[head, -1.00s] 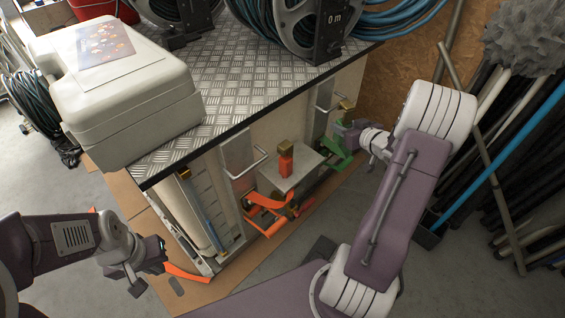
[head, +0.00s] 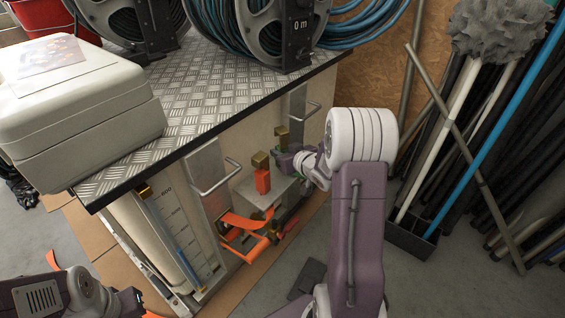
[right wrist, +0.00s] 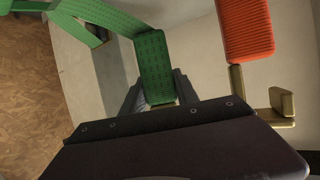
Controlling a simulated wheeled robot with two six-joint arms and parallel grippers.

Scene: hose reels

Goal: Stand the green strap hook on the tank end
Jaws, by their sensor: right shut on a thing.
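The green strap hook (right wrist: 154,65) shows in the right wrist view as ribbed green webbing that bends away to the upper left. My right gripper (right wrist: 157,92) is shut on it. In the head view my right gripper (head: 284,160) is just right of the red-orange block and hides most of the green hook. The tank's end (head: 235,173) is the pale panel below the tread-plate top. I cannot tell whether the hook touches it. My left gripper (head: 132,302) is low at the left, partly cut off, and its jaws are unclear.
A red-orange block (head: 263,182) with a brass top stands by a small grey shelf. An orange strap (head: 245,225) hangs below it. Metal handles (head: 220,178) stick out from the panel. Poles lean at right in a dark holder (head: 410,240). A beige case (head: 80,110) sits on top.

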